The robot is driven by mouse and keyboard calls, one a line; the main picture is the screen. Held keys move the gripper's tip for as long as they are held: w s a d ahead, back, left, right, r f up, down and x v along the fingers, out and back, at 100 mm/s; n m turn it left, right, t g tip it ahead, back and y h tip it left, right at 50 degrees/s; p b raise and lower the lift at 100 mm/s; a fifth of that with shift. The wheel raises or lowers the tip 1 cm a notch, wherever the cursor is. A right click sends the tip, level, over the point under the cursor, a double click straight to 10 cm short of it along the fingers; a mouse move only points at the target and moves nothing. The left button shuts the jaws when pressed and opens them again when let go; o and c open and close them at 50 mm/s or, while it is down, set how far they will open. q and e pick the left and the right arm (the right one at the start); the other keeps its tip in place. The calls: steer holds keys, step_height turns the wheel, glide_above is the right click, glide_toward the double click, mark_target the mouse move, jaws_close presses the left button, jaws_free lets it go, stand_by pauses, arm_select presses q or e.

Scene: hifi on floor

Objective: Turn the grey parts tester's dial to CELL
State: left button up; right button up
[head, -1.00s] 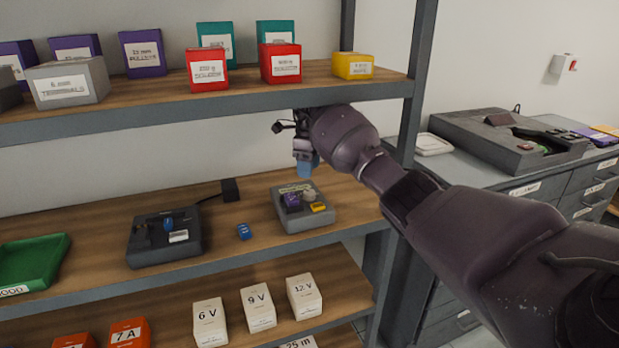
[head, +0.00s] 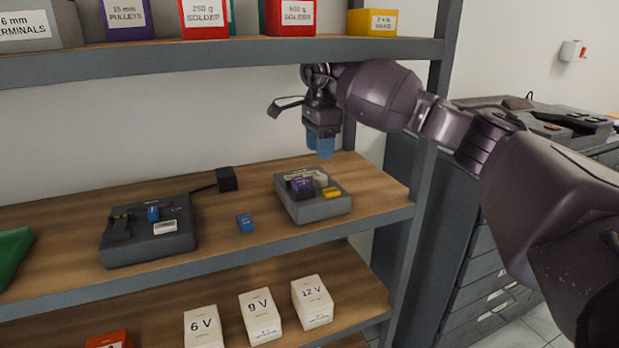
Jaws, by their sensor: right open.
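Two grey units stand on the middle shelf, and no CELL marking is readable on either. The right grey unit (head: 318,208) carries a purple block, a pale rounded piece that may be a dial, a yellow piece and a pale label strip along its back. The left, darker grey unit (head: 150,248) has a black part, an upright blue part and a white label or display. My right gripper (head: 320,148), with blue fingertips, is open and empty. It points down above the back of the right unit, apart from it. My left gripper is out of view.
A small blue part (head: 245,222) lies between the units. A black block (head: 227,179) with a cable sits behind. The upper shelf (head: 240,57) with boxes is close above my right gripper. White voltage boxes (head: 260,316) stand below.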

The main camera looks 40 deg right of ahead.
mark_target(320, 176)
steer(key=shift+d+f, duration=0.1)
steer(key=shift+f, duration=0.2)
step_height(320, 176, down, 6)
steer(key=shift+r+b, duration=0.2)
steer(key=shift+b, duration=0.15)
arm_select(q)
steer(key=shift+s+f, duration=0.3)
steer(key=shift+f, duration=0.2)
arm_select(e)
steer(key=shift+f, duration=0.6)
steer(key=c, duration=0.7)
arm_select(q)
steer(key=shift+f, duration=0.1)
arm_select(e)
steer(key=shift+o, duration=0.2)
